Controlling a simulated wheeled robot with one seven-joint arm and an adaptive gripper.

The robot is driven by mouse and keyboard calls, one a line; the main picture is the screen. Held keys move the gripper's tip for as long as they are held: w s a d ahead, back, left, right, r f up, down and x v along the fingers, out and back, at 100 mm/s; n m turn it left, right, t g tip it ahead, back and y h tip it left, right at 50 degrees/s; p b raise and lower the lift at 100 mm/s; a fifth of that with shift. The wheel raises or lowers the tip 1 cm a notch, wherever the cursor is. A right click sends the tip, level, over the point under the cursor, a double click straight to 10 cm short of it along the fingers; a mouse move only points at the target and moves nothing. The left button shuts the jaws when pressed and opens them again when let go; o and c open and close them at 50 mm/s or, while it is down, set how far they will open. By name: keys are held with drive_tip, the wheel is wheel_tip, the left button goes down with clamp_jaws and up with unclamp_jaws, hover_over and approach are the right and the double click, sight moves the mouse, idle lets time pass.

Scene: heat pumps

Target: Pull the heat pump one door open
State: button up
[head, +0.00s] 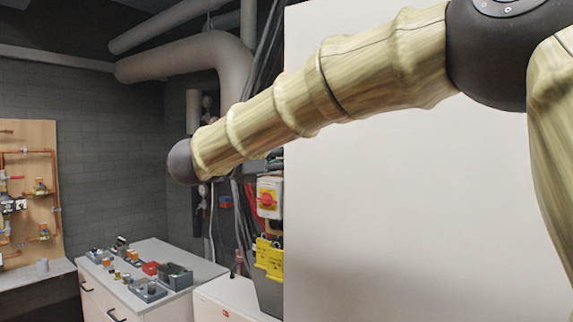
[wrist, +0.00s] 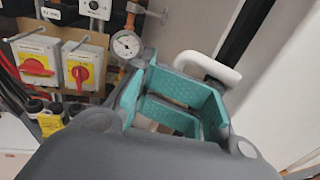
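The heat pump's large white panel (head: 420,220) fills the right of the head view, and part of it shows at the right of the wrist view (wrist: 280,110). A white bar handle (wrist: 208,66) shows in the wrist view, just beyond the fingers and partly hidden behind them. My gripper (wrist: 180,100) has dark fingers with teal pads; the pads' faces show with a gap, so it looks open. I see nothing held in it. Whether a finger touches the handle I cannot tell. In the head view my arm crosses the panel and hides the gripper.
Red-and-yellow rotary switches (wrist: 37,65) and a round gauge (wrist: 126,45) are left of my gripper. A yellow-fronted box (head: 268,255) hangs beside the panel's left edge. A white counter (head: 150,272) with small parts stands at lower left, near a wooden pipe board (head: 40,150).

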drive_tip(key=b+v, duration=0.8)
drive_tip(key=v, duration=0.2)
drive_tip(key=shift+s+r, duration=0.2)
drive_tip(key=shift+s, duration=0.3)
idle(0.7)
drive_tip(key=shift+f+b, duration=0.1)
drive_tip(key=shift+b, duration=0.8)
drive_tip(key=v, duration=1.2)
